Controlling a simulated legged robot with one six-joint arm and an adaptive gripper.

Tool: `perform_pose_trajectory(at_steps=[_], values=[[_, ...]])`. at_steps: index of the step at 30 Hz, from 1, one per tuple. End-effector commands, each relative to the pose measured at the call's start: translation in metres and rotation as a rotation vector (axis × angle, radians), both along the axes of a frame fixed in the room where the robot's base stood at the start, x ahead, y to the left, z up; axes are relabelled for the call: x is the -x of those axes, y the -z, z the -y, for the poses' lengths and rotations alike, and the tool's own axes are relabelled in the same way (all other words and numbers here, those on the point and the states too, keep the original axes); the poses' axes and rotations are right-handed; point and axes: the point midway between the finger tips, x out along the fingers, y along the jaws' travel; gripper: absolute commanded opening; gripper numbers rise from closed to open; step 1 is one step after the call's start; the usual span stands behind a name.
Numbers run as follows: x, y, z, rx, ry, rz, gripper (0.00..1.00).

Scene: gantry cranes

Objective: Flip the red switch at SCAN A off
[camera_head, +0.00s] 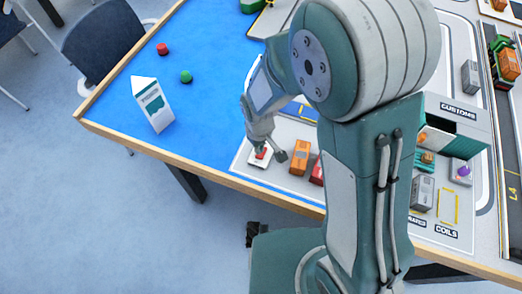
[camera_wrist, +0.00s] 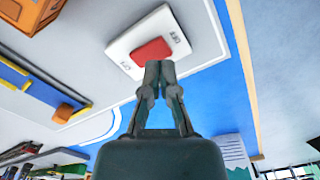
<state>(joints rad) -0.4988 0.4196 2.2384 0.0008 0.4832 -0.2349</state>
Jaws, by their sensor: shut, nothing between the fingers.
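The red switch (camera_wrist: 150,50) is a red rocker on a white plate (camera_wrist: 122,47) in the wrist view. Small lettering stands on the plate at both ends of the rocker. My gripper (camera_wrist: 159,66) is shut and empty, with its fingertips overlapping the near edge of the rocker. I cannot tell whether they touch it or which way the rocker is tilted. In the head view the red switch (camera_head: 261,153) shows near the table's front edge, with my gripper (camera_head: 266,147) right at it. I can read no SCAN A label.
An orange toy vehicle (camera_head: 300,157) and a red one (camera_head: 317,171) stand close to the right of the switch. A white carton (camera_head: 152,105), a red piece (camera_head: 163,49) and a green ball (camera_head: 186,76) are on the blue area. The table's wooden edge (camera_head: 215,173) is close.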

Motion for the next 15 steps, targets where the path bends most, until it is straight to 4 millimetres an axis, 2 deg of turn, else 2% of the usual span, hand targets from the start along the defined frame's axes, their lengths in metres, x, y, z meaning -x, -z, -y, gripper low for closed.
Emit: perform_pose_trajectory(at_steps=[15], values=[[0.0, 0.0071, 0.0, 0.0, 0.0, 0.0, 0.0]])
